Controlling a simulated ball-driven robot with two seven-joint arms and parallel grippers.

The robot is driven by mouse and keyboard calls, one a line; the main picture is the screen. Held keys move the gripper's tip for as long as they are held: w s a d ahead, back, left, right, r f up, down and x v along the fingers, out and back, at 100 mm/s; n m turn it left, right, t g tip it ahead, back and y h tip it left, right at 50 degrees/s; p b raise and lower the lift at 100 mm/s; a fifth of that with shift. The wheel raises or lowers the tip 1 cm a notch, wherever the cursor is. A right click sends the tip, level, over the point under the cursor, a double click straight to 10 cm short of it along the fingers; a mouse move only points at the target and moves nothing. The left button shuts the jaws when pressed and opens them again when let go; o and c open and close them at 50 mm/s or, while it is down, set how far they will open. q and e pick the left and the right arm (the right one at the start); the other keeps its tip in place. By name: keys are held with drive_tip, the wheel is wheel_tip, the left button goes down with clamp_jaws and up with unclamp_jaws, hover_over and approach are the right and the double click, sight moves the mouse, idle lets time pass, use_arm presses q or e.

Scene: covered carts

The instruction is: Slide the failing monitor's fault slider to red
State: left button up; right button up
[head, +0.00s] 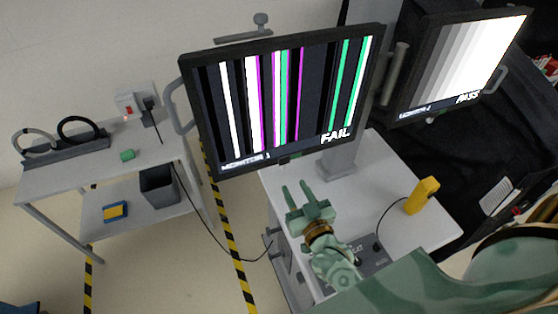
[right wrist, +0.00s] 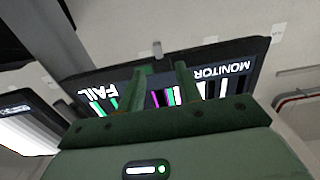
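Monitor 1 (head: 283,95) shows coloured vertical stripes and the word FAIL. Its black frame is tilted in the head view. It also shows upside down in the right wrist view (right wrist: 215,92). A small dark piece (head: 284,160) sits at its lower edge in the head view, and a small grey tab (right wrist: 157,48) shows at that edge in the right wrist view. I cannot tell the slider's colour. My right gripper (head: 294,187) is open and empty, just below the monitor's lower edge, its two fingers (right wrist: 162,70) pointing toward it. My left gripper is out of view.
A second monitor (head: 458,62) at the right shows grey bars and PASS. The white cart top (head: 375,185) holds a yellow device (head: 422,195) with a cable. Striped tape (head: 228,235) marks the floor.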

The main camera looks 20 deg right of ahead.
sight(285, 167)
drive_tip(key=w+b, duration=0.1)
drive_tip(key=w, duration=0.4)
drive_tip(key=w+d+b, duration=0.1)
drive_tip(key=w, duration=0.1)
drive_tip(key=shift+w+f+b, duration=0.3)
drive_tip(key=shift+w+f, duration=0.05)
drive_tip(key=shift+f, duration=0.05)
drive_tip(key=w, duration=0.1)
drive_tip(key=w+b, duration=0.1)
drive_tip(key=w, duration=0.1)
drive_tip(key=shift+w+a+r+b, duration=0.1)
drive_tip(key=shift+r+b, duration=0.1)
drive_tip(key=shift+b, duration=0.1)
drive_tip(key=shift+w, duration=0.45)
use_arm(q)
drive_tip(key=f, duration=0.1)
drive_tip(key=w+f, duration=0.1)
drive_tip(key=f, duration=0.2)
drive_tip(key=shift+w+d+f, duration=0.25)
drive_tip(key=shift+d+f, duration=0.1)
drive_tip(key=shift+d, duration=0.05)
use_arm(e)
drive_tip(key=shift+s+r, duration=0.1)
clamp_jaws()
